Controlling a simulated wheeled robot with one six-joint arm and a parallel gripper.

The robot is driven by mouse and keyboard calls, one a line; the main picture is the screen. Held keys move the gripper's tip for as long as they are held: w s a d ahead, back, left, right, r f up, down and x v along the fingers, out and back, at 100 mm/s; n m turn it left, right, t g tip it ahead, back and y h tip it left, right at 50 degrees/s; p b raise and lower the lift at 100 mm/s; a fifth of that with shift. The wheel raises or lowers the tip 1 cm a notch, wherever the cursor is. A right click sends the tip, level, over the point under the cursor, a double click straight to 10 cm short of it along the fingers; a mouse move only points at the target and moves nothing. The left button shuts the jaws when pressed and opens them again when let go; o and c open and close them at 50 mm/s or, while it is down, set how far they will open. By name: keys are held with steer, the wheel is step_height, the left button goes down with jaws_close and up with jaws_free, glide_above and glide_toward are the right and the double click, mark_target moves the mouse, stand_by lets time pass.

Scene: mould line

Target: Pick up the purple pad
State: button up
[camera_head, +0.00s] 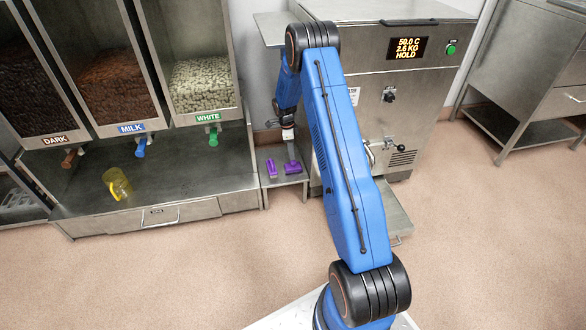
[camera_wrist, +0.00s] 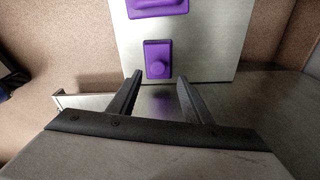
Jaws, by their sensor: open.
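Two purple pieces lie on a small steel shelf (camera_head: 283,154) beside the machine. The other purple piece (camera_wrist: 157,7) lies farther off and is cut by the top edge. In the head view they show as a left piece (camera_head: 271,167) and a right piece (camera_head: 293,168); my gripper (camera_head: 292,160) hangs over the right one. In the wrist view my gripper (camera_wrist: 159,77) is open, with nothing between its fingers. I cannot tell whether it touches the near piece.
The steel machine (camera_head: 420,80) with a lit display stands close on the right. The dispenser cabinet (camera_head: 235,165) stands on the left, with a yellow jug (camera_head: 117,184) on its deck. A lower steel plate (camera_head: 396,212) juts out from the machine. The floor in front is clear.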

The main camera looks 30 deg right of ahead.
mark_target(293, 165)
steer(key=shift+s+d+f, duration=0.1)
steer(key=shift+s+f, duration=0.05)
steer(key=shift+f, duration=1.25)
steer(key=shift+s+f, duration=0.15)
steer(key=shift+f, duration=1.25)
jaws_close()
